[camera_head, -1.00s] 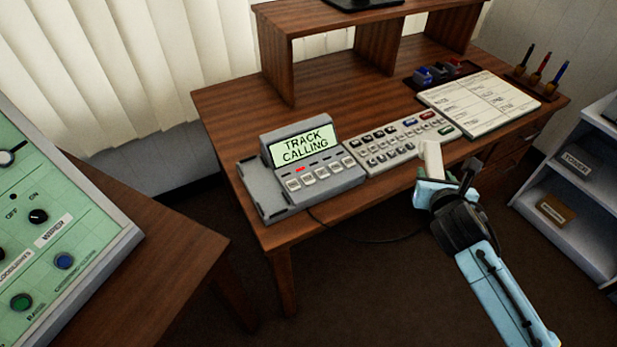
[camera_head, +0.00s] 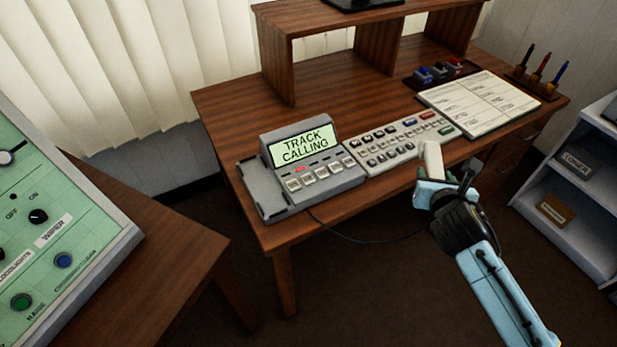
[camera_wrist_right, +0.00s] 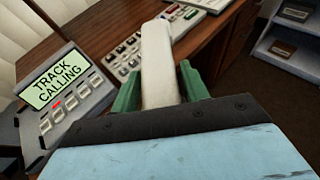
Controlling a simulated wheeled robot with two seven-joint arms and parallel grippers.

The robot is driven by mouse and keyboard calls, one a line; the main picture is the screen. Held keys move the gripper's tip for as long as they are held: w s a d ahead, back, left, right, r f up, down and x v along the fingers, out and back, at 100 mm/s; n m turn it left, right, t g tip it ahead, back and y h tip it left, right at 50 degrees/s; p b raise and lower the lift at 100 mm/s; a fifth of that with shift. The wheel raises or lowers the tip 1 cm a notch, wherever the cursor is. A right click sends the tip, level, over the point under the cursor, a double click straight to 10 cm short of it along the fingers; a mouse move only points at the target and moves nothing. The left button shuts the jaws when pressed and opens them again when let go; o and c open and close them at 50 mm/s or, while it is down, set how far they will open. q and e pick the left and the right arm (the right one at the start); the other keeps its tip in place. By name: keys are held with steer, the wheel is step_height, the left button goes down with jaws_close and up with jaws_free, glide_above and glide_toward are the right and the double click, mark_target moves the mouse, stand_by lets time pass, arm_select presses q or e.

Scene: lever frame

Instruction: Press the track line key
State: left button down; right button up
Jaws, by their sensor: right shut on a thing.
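The grey desk phone (camera_head: 312,168) stands on the wooden desk, its green display (camera_head: 302,147) reading "TRACK CALLING". Below the display is a row of pale keys (camera_head: 308,177), with a red lamp lit above the left part of the row. The key labels are too small to read. The phone also shows at the left of the right wrist view (camera_wrist_right: 62,95). My right gripper (camera_head: 436,178) is shut on a pale elongated object (camera_wrist_right: 160,68), in front of the desk's edge, to the right of the phone and apart from its keys. My left gripper is not in view.
A keypad panel (camera_head: 383,148) lies right of the phone, near the held object. A paper pad (camera_head: 480,102), a stamp tray (camera_head: 440,75) and a pen stand (camera_head: 538,82) are farther right. A cable hangs below the desk. A green control panel (camera_head: 75,215) stands at left.

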steer(key=shift+r, duration=0.15)
steer(key=s+a+r+n+y, duration=0.2)
steer(key=s+a+r, duration=0.4)
steer(key=a+r, duration=0.3)
steer(key=shift+s+r+n+t+y, duration=0.15)
steer(key=shift+r+n+t+y, duration=0.15)
steer(key=shift+y, duration=0.2)
steer(key=shift+a, duration=0.1)
